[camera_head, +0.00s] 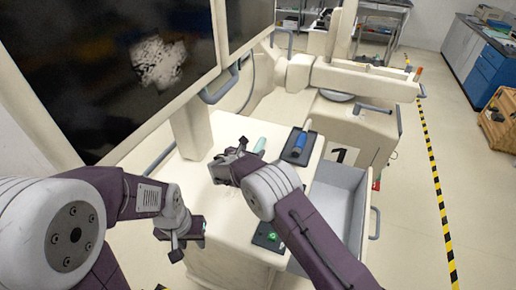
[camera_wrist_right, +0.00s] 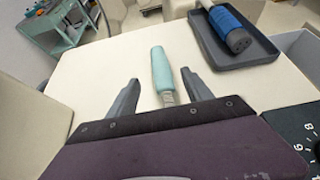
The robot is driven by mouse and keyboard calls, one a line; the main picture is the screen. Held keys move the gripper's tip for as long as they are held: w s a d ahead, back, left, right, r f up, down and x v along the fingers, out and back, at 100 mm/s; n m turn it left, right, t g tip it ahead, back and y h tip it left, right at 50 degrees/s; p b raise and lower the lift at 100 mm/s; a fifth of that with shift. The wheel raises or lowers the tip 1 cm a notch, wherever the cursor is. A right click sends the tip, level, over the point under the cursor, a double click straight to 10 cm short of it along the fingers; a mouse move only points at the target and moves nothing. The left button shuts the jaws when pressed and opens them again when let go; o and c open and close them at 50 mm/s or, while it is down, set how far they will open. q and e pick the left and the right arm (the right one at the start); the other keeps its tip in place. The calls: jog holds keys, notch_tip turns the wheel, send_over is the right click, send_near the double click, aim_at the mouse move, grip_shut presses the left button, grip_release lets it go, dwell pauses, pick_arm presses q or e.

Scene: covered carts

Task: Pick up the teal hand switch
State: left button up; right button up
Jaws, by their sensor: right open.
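The teal hand switch (camera_wrist_right: 161,70) lies on the cream cart top, its narrow grey end toward my right gripper. In the head view the teal switch (camera_head: 259,145) shows just beyond my right gripper (camera_head: 240,146). In the right wrist view my right gripper (camera_wrist_right: 162,92) is open, one finger on each side of the switch's lower end, with gaps visible; whether the fingers are level with it I cannot tell. My left gripper (camera_head: 188,240) is at the cart's near left side, away from the switch; its jaws are not clear.
A dark tray (camera_wrist_right: 232,55) with a blue cylindrical handle (camera_wrist_right: 228,24) lies right of the switch. Another dark tray (camera_head: 266,238) with a green item is nearer. An open drawer (camera_head: 341,186) sticks out at the right. Large dark monitors (camera_head: 110,75) stand at the left.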

aim_at(257, 149)
jog(key=p+x, duration=0.1)
jog(key=x, duration=0.3)
jog(key=shift+w+d+f, duration=0.2)
jog(key=shift+w+f, duration=0.15)
jog(key=shift+w, duration=0.05)
jog(key=c, duration=0.6)
grip_shut()
jog(key=r, duration=0.3)
jog(key=r+b, duration=0.1)
jog(key=shift+d+r, duration=0.25)
jog(key=shift+d, duration=0.1)
jog(key=w+d+r, duration=0.3)
jog(key=d+r, duration=0.3)
jog(key=d, duration=0.4)
jog(key=shift+w+d+r+b, duration=0.15)
jog(key=shift+w+r+b, duration=0.15)
jog(key=shift+w+b, duration=0.1)
